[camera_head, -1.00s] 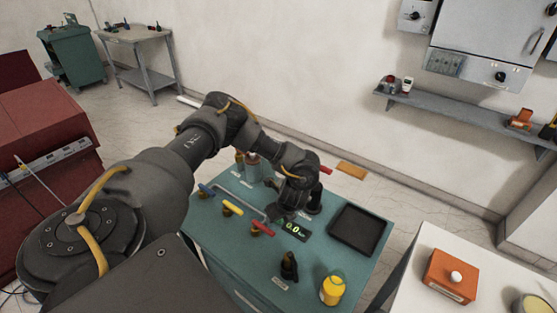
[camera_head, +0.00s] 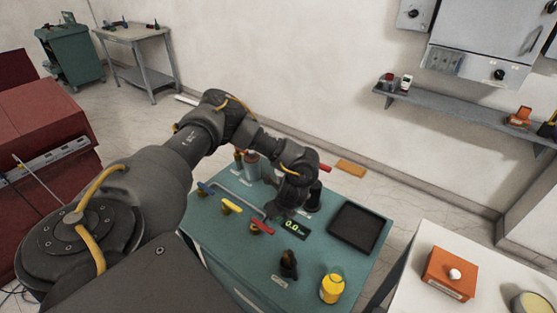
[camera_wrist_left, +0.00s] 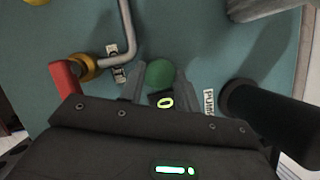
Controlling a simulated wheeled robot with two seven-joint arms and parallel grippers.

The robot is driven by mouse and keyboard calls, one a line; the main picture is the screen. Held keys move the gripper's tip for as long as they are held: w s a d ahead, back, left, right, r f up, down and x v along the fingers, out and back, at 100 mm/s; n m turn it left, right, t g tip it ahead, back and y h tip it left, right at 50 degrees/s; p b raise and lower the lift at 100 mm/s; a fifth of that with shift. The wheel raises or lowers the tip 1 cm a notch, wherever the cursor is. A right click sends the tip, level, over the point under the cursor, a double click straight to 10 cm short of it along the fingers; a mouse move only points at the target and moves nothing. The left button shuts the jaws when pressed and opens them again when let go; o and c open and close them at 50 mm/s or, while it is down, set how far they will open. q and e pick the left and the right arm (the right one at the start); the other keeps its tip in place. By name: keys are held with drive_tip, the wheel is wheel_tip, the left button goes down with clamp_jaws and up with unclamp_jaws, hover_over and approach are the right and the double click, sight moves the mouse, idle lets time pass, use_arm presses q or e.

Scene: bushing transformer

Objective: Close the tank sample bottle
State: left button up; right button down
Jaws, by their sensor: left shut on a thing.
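My left gripper (camera_wrist_left: 160,71) points down over the teal bench, with its fingers on either side of a round green thing (camera_wrist_left: 160,74), which looks like a cap; it is shut on it. In the head view the gripper (camera_head: 279,211) is beside the lit display (camera_head: 293,227), and the green thing is hidden. A yellow bottle (camera_head: 332,287) stands upright at the bench's front right. A dark object (camera_head: 289,265) stands to its left. I cannot tell which of these is the tank sample bottle. My right gripper is not in view.
Blue, yellow and red (camera_head: 262,228) valve handles stand along a pipe on the teal bench (camera_head: 225,262). A black cylinder (camera_head: 314,197) stands close to the gripper's right. A black tray (camera_head: 355,229) lies at the right. A white table with an orange box (camera_head: 450,273) is beyond.

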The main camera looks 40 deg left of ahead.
use_arm(q)
drive_tip(key=shift+r, duration=0.25)
wheel_tip(320, 180, up, 3)
drive_tip(key=shift+s+b, duration=0.15)
drive_tip(key=shift+b, duration=0.25)
drive_tip(key=s+d+r+p, duration=0.2)
drive_tip(key=s+r+p, duration=0.1)
drive_tip(key=s+r, duration=0.6)
drive_tip(key=s, duration=0.4)
drive_tip(key=shift+s, duration=0.3)
